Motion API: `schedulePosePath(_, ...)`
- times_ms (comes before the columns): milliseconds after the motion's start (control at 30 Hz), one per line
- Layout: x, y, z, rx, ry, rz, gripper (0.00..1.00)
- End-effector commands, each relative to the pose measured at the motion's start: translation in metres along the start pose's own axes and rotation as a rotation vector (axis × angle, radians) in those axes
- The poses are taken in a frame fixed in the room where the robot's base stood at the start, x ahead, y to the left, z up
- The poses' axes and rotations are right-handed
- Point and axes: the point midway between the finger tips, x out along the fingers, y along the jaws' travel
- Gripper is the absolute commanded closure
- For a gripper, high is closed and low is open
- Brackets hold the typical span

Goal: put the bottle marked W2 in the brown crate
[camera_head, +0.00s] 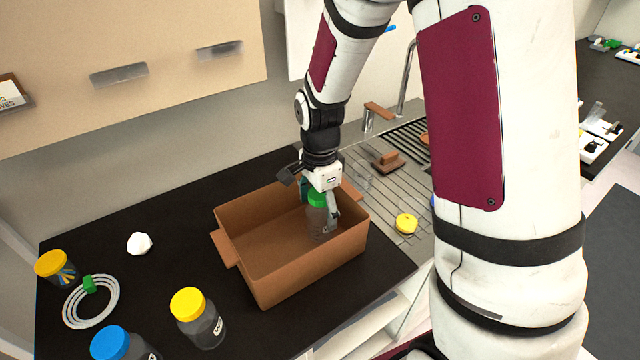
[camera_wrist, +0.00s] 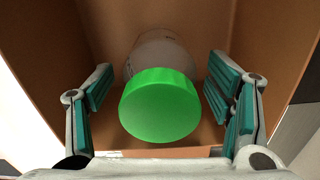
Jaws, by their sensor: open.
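A clear bottle with a green lid (camera_head: 318,218) stands inside the brown crate (camera_head: 258,287), toward its right end. Only part of a dark mark shows on its side, so I cannot read it in full. My gripper (camera_head: 322,198) points down into the crate over this bottle. In the wrist view the green lid (camera_wrist: 160,105) is between the two fingers of my gripper (camera_wrist: 165,100), with a gap on each side. The fingers are open and do not touch the lid. The crate's brown wall (camera_wrist: 50,50) surrounds the bottle in that view.
A yellow-lidded bottle (camera_head: 200,320) and a blue-lidded bottle (camera_head: 122,345) stand left of the crate on the black counter (camera_head: 180,215). A white coil (camera_head: 92,302), a yellow-lidded jar (camera_head: 56,268) and a white lump (camera_head: 139,243) are farther left. The sink drainer with a yellow item (camera_head: 406,223) is right.

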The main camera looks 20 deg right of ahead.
Motion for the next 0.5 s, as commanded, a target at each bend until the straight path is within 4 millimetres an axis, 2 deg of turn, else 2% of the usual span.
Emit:
schedulePosePath(300, -0.066, -0.002, 0.000, -0.001, 0.001, -0.007, 0.27)
schedulePosePath(500, -0.094, -0.001, 0.000, -0.001, 0.000, -0.003, 0.27)
